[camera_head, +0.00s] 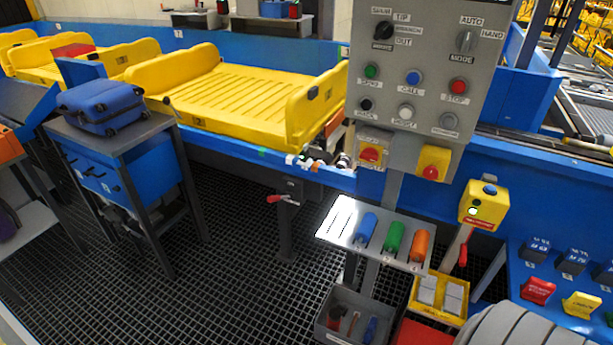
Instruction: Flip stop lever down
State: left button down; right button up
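Two red-handled levers show, and I cannot tell from labels which one is the stop lever. One red-handled lever (275,198) sits on a grey plate under the front edge of the blue conveyor, with its handle lying roughly level and pointing left. Neither of my grippers is in view.
A grey control panel (429,70) with knobs and buttons stands at centre right. Yellow trays (217,94) ride the blue conveyor. A blue suitcase (103,106) lies on a cart at left. A shelf (340,227) holds coloured handles. The dark grid floor (225,265) is clear in the middle.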

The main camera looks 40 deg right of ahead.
aim_at(280, 198)
jog(key=z, duration=0.8)
jog(key=i, duration=0.8)
jog(key=z, duration=1.1)
jog(key=i, duration=0.25)
jog(key=z, duration=0.25)
